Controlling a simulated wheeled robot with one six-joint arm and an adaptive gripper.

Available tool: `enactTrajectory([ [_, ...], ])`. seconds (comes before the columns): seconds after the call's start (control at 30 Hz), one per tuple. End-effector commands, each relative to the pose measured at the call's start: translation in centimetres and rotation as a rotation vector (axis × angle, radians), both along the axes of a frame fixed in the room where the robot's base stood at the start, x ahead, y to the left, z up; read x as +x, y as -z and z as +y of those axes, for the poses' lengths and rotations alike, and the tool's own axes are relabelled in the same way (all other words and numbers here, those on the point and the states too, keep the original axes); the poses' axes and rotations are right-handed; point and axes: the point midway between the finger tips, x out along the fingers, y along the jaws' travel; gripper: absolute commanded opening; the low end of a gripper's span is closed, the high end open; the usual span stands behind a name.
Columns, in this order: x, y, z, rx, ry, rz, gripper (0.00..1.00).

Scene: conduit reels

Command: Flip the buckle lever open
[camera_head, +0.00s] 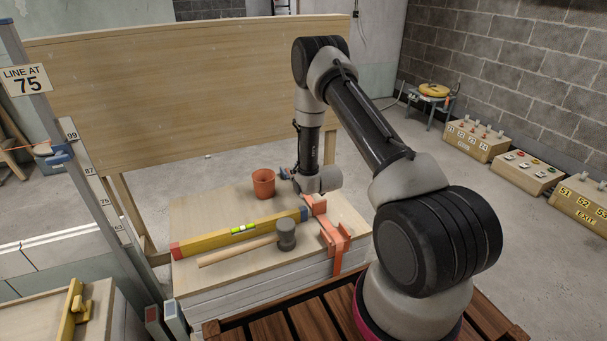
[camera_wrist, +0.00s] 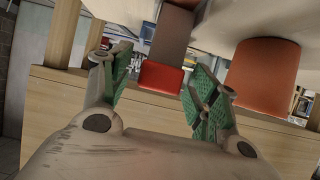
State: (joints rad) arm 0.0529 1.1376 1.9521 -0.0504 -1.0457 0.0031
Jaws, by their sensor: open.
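An orange strap with a buckle (camera_head: 335,238) runs over the near right edge of the board stack. I cannot clearly single out its lever in the head view. My gripper (camera_head: 291,174) is low over the stack, beyond the buckle and beside the terracotta pot; my arm partly hides it. In the wrist view my gripper (camera_wrist: 158,88) has its two green-padded fingers spread, with nothing held. A red block (camera_wrist: 160,76) shows beyond and between the fingers, at the end of a brownish strip; I cannot tell whether it belongs to the buckle.
The terracotta pot (camera_head: 263,183) also shows in the wrist view (camera_wrist: 262,78), close to one finger. A yellow level (camera_head: 240,232) and a mallet (camera_head: 286,236) lie on the board stack (camera_head: 190,215). A wooden panel (camera_head: 190,90) stands behind.

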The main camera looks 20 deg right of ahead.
Motion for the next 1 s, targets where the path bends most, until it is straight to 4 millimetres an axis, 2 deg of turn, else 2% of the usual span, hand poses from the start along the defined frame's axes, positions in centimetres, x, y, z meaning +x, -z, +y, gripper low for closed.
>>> enactTrajectory([
  [0.17,-1.8,-1.0,0.0,0.000,0.000,0.001,0.61],
  [0.4,-6.7,-3.4,0.0,0.000,0.001,0.002,0.61],
  [0.6,-9.7,-4.9,0.0,0.000,0.001,0.002,0.61],
  [0.77,-10.6,-5.3,0.0,0.000,0.000,0.002,0.61],
  [1.0,-10.7,-5.4,0.0,0.000,0.000,0.001,0.61],
])
